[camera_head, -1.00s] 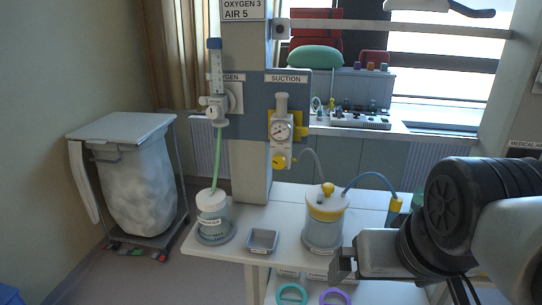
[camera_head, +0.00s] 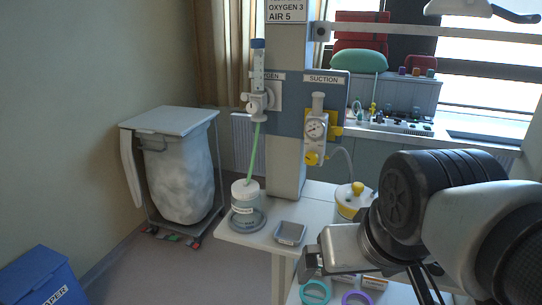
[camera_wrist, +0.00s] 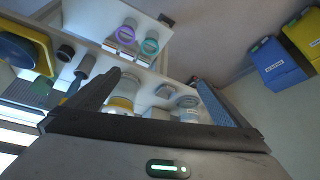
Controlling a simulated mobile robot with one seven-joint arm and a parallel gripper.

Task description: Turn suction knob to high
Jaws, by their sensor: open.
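The suction regulator hangs on the blue wall panel under the SUCTION label, with a round white gauge (camera_head: 316,130) on its front. A yellow knob (camera_head: 312,159) sits at its lower end; its setting is too small to read. My gripper (camera_head: 308,265) is low in the head view, below and apart from the knob, near the table's front edge. In the wrist view my gripper (camera_wrist: 155,88) has its two dark fingers spread wide with nothing held between them. The knob cannot be made out in the wrist view.
A suction jar (camera_head: 349,203) with a yellow-topped lid stands partly behind my arm. A humidifier bottle (camera_head: 246,200) and a small grey tray (camera_head: 290,233) stand on the white table (camera_head: 262,238). A waste cart (camera_head: 178,170) and a blue paper bin (camera_head: 42,280) are left.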

